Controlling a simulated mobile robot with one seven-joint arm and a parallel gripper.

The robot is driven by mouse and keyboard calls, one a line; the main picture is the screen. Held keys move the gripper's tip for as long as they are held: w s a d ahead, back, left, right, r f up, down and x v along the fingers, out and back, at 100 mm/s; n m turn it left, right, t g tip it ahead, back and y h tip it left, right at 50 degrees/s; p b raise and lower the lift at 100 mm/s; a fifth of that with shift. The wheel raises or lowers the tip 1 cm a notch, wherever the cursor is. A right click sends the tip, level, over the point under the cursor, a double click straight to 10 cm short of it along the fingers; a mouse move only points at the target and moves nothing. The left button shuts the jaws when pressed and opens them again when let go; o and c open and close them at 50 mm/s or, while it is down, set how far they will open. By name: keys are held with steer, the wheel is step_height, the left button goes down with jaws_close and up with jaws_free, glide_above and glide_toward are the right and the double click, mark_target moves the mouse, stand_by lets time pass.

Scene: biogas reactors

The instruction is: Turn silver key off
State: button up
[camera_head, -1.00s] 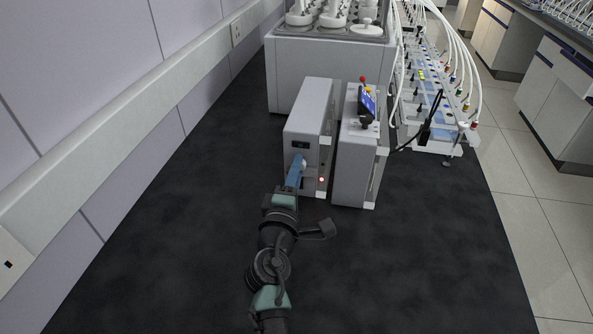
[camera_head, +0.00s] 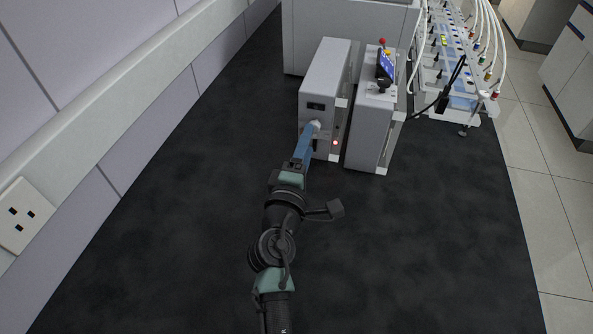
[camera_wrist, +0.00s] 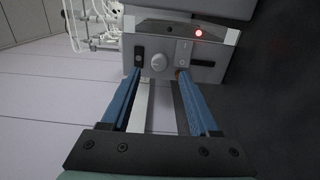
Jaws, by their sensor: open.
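The silver key is a round grey-silver knob (camera_wrist: 158,62) on the front panel of the left grey box (camera_head: 325,75). In the wrist view it lies between my two blue fingertips. My gripper (camera_wrist: 161,72) is open, with one finger to each side of the knob and a gap on both sides. In the head view my gripper (camera_head: 312,130) reaches the lower front of the box, and a pale round part, likely the knob, shows at its tips. I cannot tell whether the fingertips touch the panel. The knob's turn angle is unclear.
A glowing red light (camera_wrist: 199,33), a dark slot (camera_wrist: 203,62) and a black part (camera_wrist: 139,57) sit around the knob. A second grey box (camera_head: 374,125) stands close on the right. A wall with a socket (camera_head: 23,214) runs along the left. The dark floor in front is clear.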

steer(key=s+a, duration=0.1)
steer(key=s, duration=0.8)
steer(key=shift+a, duration=0.4)
